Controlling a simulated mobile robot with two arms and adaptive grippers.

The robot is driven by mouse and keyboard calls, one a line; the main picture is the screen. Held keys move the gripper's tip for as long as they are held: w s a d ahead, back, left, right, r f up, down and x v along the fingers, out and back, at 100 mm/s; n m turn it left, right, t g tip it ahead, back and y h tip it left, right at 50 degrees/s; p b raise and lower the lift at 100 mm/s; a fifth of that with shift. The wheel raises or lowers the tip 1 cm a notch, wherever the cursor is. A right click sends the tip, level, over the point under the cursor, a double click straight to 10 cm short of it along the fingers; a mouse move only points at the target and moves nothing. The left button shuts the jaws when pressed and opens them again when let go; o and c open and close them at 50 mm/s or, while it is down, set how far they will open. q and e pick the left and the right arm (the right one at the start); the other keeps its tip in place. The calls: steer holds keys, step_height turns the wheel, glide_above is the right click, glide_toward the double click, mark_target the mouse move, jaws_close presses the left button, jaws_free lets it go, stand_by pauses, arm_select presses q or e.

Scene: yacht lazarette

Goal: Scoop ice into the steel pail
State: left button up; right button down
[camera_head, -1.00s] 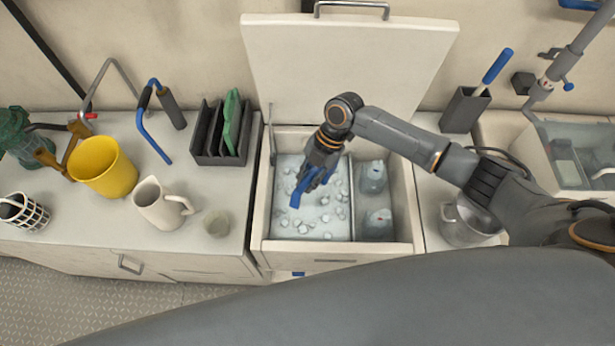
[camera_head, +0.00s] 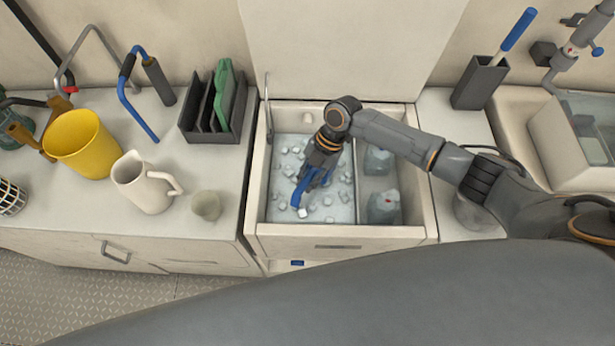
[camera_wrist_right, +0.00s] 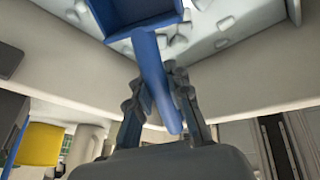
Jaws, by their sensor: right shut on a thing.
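My right gripper (camera_head: 322,162) is shut on the handle of a blue ice scoop (camera_head: 303,190), inside the open ice chest (camera_head: 340,243). In the right wrist view the gripper (camera_wrist_right: 160,100) holds the blue handle, and the scoop's tray (camera_wrist_right: 135,12) lies over the ice cubes. Loose ice cubes (camera_head: 284,205) lie spread in the chest's left compartment. I cannot tell whether the scoop touches them or holds any. The steel pail (camera_head: 474,215) stands on the counter right of the chest, mostly hidden by my right arm. My left gripper is out of view.
Two clear jugs (camera_head: 382,207) stand in the chest's right compartment. The raised lid (camera_head: 345,50) is behind it. On the left counter are a cup (camera_head: 206,205), a cream pitcher (camera_head: 146,183), a yellow bucket (camera_head: 85,145) and a dark rack (camera_head: 210,115). A holder (camera_head: 480,83) stands at right.

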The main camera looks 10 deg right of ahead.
step_height(320, 180, down, 7)
steer(key=b, duration=0.5)
step_height(320, 180, up, 28)
steer(key=p, duration=2.2)
steer(key=shift+r+p, duration=0.25)
steer(key=shift+p, duration=0.05)
